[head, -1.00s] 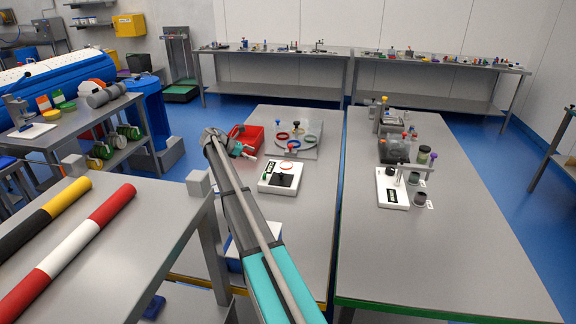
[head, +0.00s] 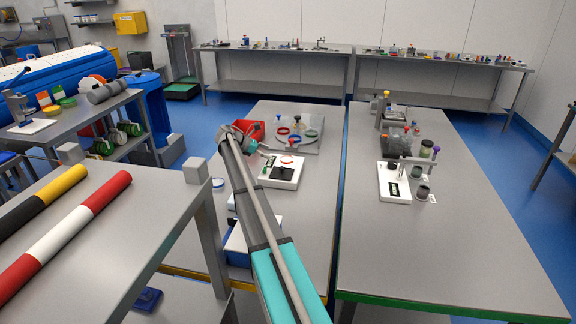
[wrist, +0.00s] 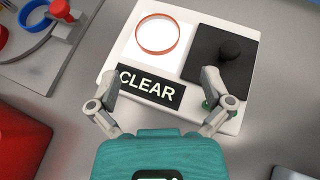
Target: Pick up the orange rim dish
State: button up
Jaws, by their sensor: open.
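The orange rim dish (wrist: 157,52) is a shallow round white dish with a thin orange rim. It lies on the white panel at the left of a white device (wrist: 107,72), above the "CLEAR" label. In the head view the dish (head: 291,160) is small, on the far part of the device (head: 283,182). My gripper (wrist: 160,84) is open and empty in the wrist view, its fingers apart over the near edge of the device. The dish is ahead of the fingertips and not between them. In the head view my gripper (head: 253,143) is left of the dish.
A black square with a knob (wrist: 229,50) is right of the dish. A red bin (head: 255,129) sits behind my gripper. A grey board (head: 307,145) with coloured rings stands farther back. A blue-edged box (head: 238,250) is nearer. Bare table lies right of the device.

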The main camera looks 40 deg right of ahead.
aim_at(286, 159)
jog(key=shift+b+x, duration=0.4)
jog(key=shift+x, duration=1)
jog(key=shift+s+d+f+b, duration=0.2)
jog(key=shift+d+f+b, duration=0.35)
jog(key=shift+d+b, duration=0.05)
jog(key=b+x, duration=0.1)
jog(key=x, duration=0.1)
jog(key=shift+d+f, duration=0.3)
jog(key=shift+s+d+f+b, duration=0.1)
jog(key=shift+s+d+b, duration=0.2)
jog(key=shift+d, duration=0.1)
jog(key=shift+w, duration=0.1)
jog(key=c, duration=0.9)
jog(key=shift+c, duration=0.2)
